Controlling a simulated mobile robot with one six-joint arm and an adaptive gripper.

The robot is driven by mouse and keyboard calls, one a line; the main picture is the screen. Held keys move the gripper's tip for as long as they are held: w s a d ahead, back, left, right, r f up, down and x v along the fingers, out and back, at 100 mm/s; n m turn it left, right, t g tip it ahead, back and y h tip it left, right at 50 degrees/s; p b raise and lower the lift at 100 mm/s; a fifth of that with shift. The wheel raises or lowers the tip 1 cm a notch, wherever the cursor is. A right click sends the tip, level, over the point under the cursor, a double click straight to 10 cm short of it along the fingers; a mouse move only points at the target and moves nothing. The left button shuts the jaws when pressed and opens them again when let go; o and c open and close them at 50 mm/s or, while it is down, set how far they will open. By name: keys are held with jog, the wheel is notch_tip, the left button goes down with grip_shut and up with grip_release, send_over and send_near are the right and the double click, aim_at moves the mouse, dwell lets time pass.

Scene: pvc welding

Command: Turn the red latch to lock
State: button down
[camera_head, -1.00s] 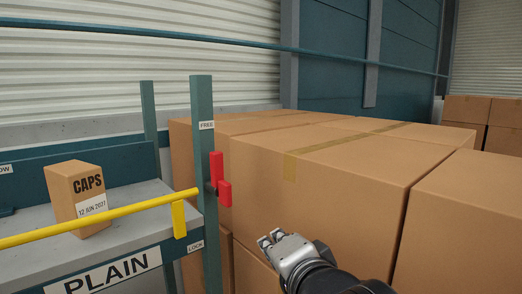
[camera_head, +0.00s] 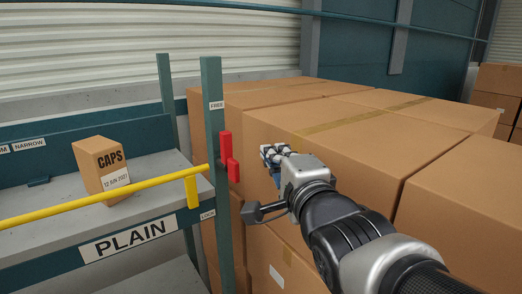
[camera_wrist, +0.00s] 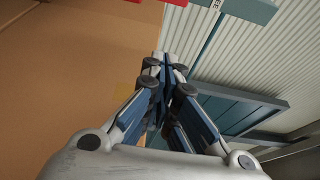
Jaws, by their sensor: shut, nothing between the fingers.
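The red latch (camera_head: 228,155) is on the teal post (camera_head: 214,190) at the right end of the shelf, upright, between a FREE label (camera_head: 217,105) above and a LOCK label (camera_head: 207,215) below. A yellow bar (camera_head: 110,202) runs from the latch leftward across the shelf front. My gripper (camera_head: 270,152) is right of the latch, at about its height in the picture, apart from it. Its fingers are shut and empty. In the wrist view the shut fingers (camera_wrist: 163,65) point toward the top, where a red edge (camera_wrist: 172,2) of the latch shows.
Large cardboard boxes (camera_head: 400,140) fill the space behind and right of my arm. A CAPS box (camera_head: 100,163) stands on the grey shelf (camera_head: 50,210), above a PLAIN sign (camera_head: 128,241). A corrugated wall (camera_head: 130,50) is behind.

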aim_at(228, 155)
jog(key=p+x, duration=0.2)
jog(key=x, duration=0.7)
jog(key=s+a, duration=0.1)
jog(key=s+a+p, duration=0.1)
jog(key=a, duration=0.1)
jog(key=shift+s+a+f, duration=0.1)
jog(key=shift+s, duration=0.2)
jog(key=shift+s, duration=0.1)
jog(key=shift+b, duration=0.5)
jog(key=shift+s+a+n+b, duration=0.1)
jog(key=shift+a+n+b, duration=0.1)
jog(key=shift+n+b, duration=0.35)
